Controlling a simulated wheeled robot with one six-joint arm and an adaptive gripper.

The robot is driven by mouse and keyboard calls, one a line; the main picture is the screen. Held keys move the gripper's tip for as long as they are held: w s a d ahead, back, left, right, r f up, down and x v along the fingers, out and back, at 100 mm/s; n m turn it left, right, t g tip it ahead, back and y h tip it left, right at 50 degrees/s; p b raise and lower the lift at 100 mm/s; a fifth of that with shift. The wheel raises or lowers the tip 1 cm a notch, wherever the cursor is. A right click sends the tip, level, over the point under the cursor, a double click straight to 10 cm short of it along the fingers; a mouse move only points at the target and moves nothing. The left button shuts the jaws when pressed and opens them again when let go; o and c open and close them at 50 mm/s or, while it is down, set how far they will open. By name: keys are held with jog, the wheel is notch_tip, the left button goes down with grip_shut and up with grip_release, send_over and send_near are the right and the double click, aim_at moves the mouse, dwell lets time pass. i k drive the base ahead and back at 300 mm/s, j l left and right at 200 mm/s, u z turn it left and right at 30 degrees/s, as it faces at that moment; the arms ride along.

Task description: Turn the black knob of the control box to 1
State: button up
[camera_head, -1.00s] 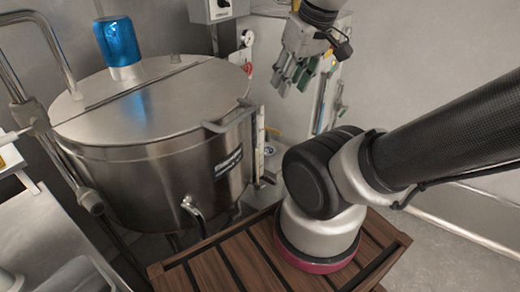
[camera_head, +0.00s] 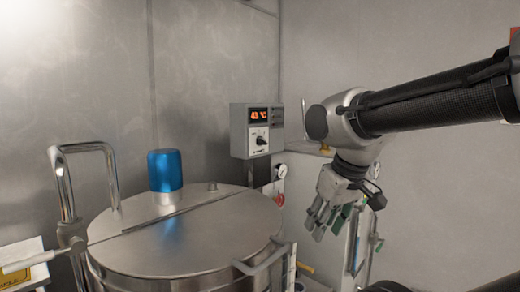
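The grey control box (camera_head: 253,130) is on a post behind the steel vat, near the middle of the head view. Its upper face has a red-lit display (camera_head: 259,115). The black knob (camera_head: 261,141) sits on a white panel below the display. The numbers around the knob are too small to read. My gripper (camera_head: 322,228) hangs fingers down, to the right of and below the box, clear of the knob. Its fingers look spread apart with nothing between them.
The round steel vat (camera_head: 180,245) with a blue cylinder (camera_head: 165,171) on its lid fills the lower left. A pressure gauge (camera_head: 281,171) is just below the box. A pale cabinet with tubes (camera_head: 357,245) stands behind my gripper. The wall space right of the box is open.

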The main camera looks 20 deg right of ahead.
aim_at(261, 141)
jog(key=i+l, duration=0.1)
jog(key=l, duration=0.7)
jog(key=i+l+u, duration=0.15)
jog(key=l, duration=0.7)
jog(key=k, duration=0.05)
